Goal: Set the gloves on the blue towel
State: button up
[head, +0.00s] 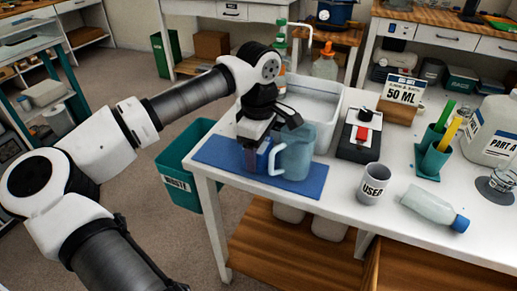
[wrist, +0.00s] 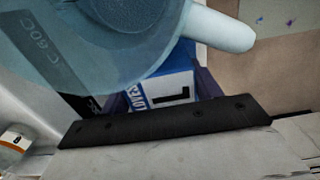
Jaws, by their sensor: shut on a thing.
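The gloves are a blue and white box (head: 264,157), mostly hidden behind my gripper and a pitcher in the head view. In the wrist view the box (wrist: 172,82) shows part of its lettering and a large "L". My gripper (head: 256,150) points down and is shut on the box. The blue towel (head: 225,157) lies flat at the left end of the white table. The box is over the towel; I cannot tell whether its bottom touches it.
A translucent blue pitcher (head: 296,153) stands on the towel close beside the box, its handle toward the box. It covers much of the wrist view (wrist: 110,45). A white tub (head: 330,110) is behind, and a "USED" cup (head: 374,183) to the right.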

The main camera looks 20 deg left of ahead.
jog(key=shift+f, duration=0.2)
jog(key=o, duration=1)
jog(key=shift+r, duration=0.1)
